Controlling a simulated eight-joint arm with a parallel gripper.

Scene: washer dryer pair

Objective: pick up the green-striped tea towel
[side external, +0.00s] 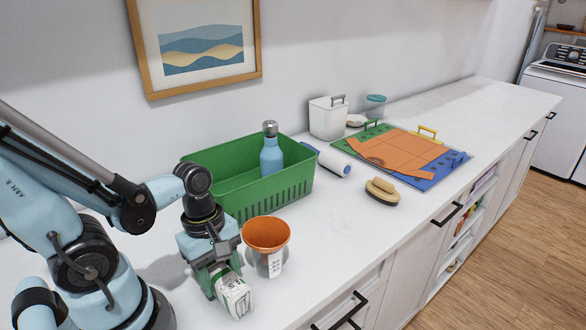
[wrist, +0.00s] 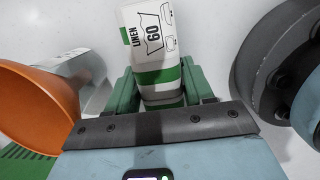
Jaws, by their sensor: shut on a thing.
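The green-striped tea towel (side external: 236,298) is a small folded white bundle with green bands, at the near left of the white counter. In the wrist view the towel (wrist: 153,40) carries a label reading LINEN 60. My gripper (side external: 217,277) points down at it, and in the wrist view its green fingers (wrist: 160,85) stand on either side of the towel's green-banded end, shut on it. The towel's far end sticks out beyond the fingers. I cannot tell whether the towel touches the counter.
An orange funnel (side external: 266,233) over a grey labelled container stands close beside my gripper. Behind are a green basket (side external: 295,185) and a blue bottle (side external: 271,155). A brush (side external: 382,191), a white roll (side external: 333,162) and a colourful board (side external: 440,180) lie to the right. The middle front counter is clear.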

